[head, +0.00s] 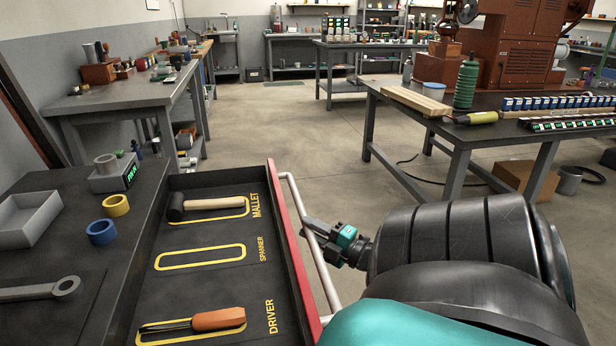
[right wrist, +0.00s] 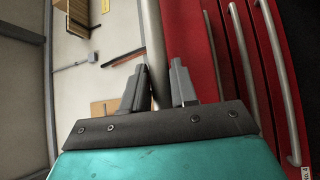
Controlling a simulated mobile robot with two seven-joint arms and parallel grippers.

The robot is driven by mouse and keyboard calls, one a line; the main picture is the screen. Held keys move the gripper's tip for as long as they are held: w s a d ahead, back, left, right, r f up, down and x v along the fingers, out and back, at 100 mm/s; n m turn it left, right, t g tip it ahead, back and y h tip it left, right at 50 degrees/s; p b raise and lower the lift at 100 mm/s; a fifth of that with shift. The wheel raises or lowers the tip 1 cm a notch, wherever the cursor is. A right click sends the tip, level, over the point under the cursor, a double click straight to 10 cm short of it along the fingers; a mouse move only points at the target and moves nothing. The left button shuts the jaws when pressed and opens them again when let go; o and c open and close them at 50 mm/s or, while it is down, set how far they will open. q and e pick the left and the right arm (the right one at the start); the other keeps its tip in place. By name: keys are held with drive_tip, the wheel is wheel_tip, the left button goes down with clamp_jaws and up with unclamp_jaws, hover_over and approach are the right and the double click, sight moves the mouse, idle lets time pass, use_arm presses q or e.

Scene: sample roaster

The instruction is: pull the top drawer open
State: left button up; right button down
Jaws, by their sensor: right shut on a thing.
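The top drawer (head: 205,280) stands pulled out from the dark bench, with its inside showing in the head view. Its red front (head: 288,250) carries a long pale bar handle (head: 300,225). My right gripper (head: 318,233) is at the handle from the outer side. In the right wrist view the two fingers (right wrist: 158,88) sit on either side of the handle bar (right wrist: 154,50), shut on it. In the drawer lie a mallet (head: 212,204) and an orange-handled driver (head: 215,319), each at its yellow outline. The spanner outline is empty. My left gripper is out of view.
A spanner (head: 40,290), blue ring (head: 101,232), yellow ring (head: 116,205), grey tray (head: 28,218) and small scale (head: 115,175) are on the bench top. More red drawer fronts with bar handles (right wrist: 245,70) are below. Clear floor (head: 290,125) lies beyond the drawer; a table stands at right.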

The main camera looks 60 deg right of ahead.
drive_tip(key=c, duration=1)
unclamp_jaws()
drive_tip(key=shift+s, duration=0.1)
drive_tip(key=s, duration=0.4)
drive_tip(key=s+a+f+p, duration=0.1)
drive_tip(key=s, duration=0.7)
drive_tip(key=shift+s+a+f+p, duration=0.3)
drive_tip(key=shift+f+p, duration=0.05)
drive_tip(key=shift+f, duration=0.05)
